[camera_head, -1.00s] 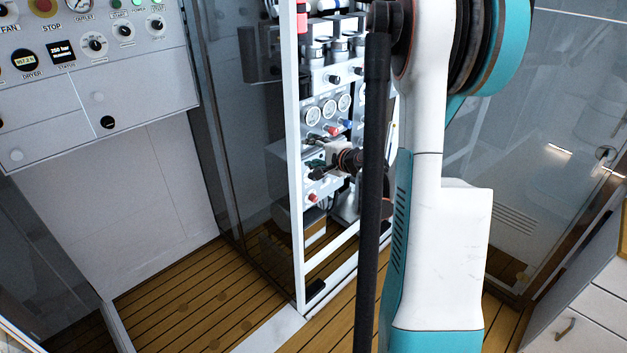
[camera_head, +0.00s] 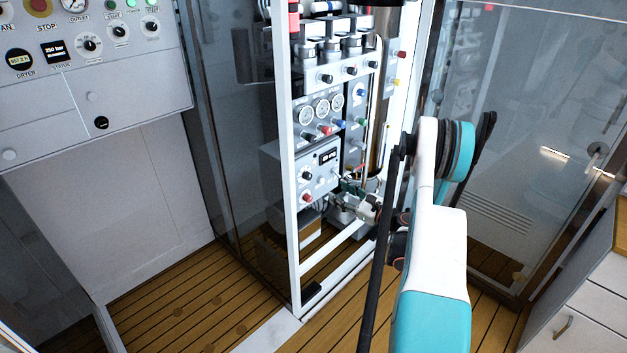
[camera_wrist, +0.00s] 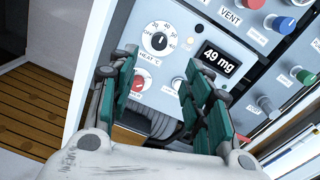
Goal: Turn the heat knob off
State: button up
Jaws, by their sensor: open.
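The heat knob (camera_wrist: 158,42) is a round black knob inside a printed scale, labelled HEAT °C, on a light grey panel. It also shows in the head view (camera_head: 306,176), at the left of the small control box. I cannot read its exact setting. My gripper (camera_wrist: 157,72) has its green-padded fingers spread wide with nothing between them. In the wrist view the knob appears beyond the fingertips, between them and slightly above, and the gripper is not touching it. In the head view my gripper (camera_head: 344,200) is low and to the right of the knob.
A display (camera_wrist: 221,59) reading 49 mg is right of the knob. A red knob (camera_wrist: 138,84) is below it. Several coloured knobs and gauges (camera_head: 321,107) fill the rack above. The rack's white front post (camera_head: 293,220) stands left of the panel.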

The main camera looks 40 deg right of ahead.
aim_at(310, 177)
jog(key=w, duration=0.4)
jog(key=w+a+b, duration=0.1)
jog(key=w, duration=0.7)
jog(key=shift+w+a+b, duration=0.15)
jog(key=shift+a+b, duration=0.15)
jog(key=shift+b, duration=0.05)
jog(key=shift+w, duration=0.6)
jog(key=c, duration=1.1)
